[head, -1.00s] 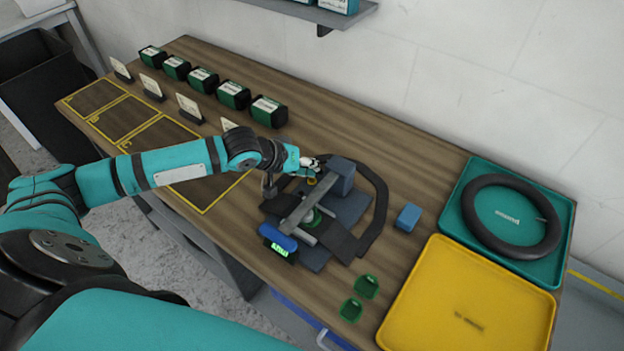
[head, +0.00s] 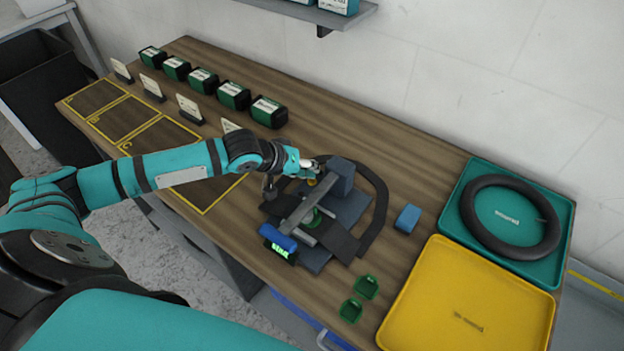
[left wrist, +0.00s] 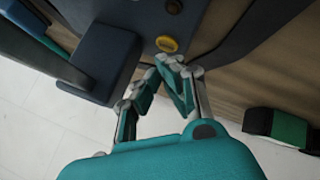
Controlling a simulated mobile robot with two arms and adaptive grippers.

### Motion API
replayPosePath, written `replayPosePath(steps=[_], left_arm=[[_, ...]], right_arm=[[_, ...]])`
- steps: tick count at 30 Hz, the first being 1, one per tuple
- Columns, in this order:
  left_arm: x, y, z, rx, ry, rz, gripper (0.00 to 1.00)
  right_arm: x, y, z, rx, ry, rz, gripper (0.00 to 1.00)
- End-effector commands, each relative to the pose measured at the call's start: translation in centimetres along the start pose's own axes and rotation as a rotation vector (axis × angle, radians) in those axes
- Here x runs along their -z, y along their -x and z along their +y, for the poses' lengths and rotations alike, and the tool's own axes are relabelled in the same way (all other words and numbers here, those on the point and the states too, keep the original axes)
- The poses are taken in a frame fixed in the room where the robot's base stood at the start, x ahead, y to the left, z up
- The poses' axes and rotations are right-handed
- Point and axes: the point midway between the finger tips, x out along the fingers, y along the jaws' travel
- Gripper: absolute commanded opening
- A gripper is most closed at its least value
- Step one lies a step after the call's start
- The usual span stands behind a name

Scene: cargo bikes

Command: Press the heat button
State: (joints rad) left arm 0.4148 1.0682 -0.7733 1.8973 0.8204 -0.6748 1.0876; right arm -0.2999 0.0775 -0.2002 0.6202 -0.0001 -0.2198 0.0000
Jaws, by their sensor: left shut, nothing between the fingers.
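The dark press (head: 345,207) stands on the wooden bench, with a grey lever arm, a blue handle (head: 277,238) and a lit green display (head: 280,251) at its front. A round yellow button (head: 312,182) sits on its base; it also shows in the left wrist view (left wrist: 167,44). I cannot read a label on it. My left gripper (head: 314,166) is shut and empty, its tips (left wrist: 172,62) just beside the button in the wrist view. A gap seems to show there, but contact is hard to judge. My right gripper is not in view.
A black band (head: 378,205) loops around the press. A blue block (head: 407,217), small green pieces (head: 366,287), a yellow tray (head: 470,247) and a teal tray (head: 560,265) with a black tyre lie to the right. Several green boxes (head: 233,95) line the back left.

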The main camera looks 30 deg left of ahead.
Motion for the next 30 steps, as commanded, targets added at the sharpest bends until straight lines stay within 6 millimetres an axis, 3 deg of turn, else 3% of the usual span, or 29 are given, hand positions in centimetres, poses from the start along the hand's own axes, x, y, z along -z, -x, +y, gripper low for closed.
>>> replayPosePath(steps=[30], left_arm=[[-0.54,-0.7,-0.5,0.0,0.0,-0.001,0.0]], right_arm=[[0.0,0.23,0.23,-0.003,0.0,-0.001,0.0]])
